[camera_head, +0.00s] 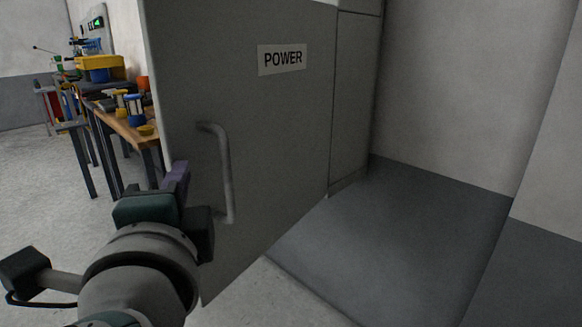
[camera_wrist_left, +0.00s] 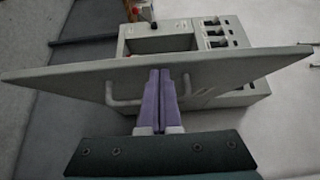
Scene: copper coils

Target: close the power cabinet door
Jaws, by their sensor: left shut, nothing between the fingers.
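The power cabinet door (camera_head: 270,120) is a grey panel with a white POWER label (camera_head: 283,58) and a vertical bar handle (camera_head: 225,175). It stands open, swung out from the cabinet body (camera_head: 355,100). In the left wrist view the door (camera_wrist_left: 70,80) crosses the picture, with the handle (camera_wrist_left: 109,95) partly behind my fingers. The cabinet's open box and dark switches (camera_wrist_left: 213,32) show beyond it. My left gripper (camera_head: 180,172) is by the door's free edge, left of the handle. Its purple fingers (camera_wrist_left: 160,72) are shut and empty, tips overlapping the door; contact cannot be told.
A wooden workbench (camera_head: 125,125) with a yellow bin (camera_head: 98,62) and several small items stands at the back left. A grey wall (camera_head: 470,80) is at the right. Bare floor (camera_head: 35,185) lies left of the door.

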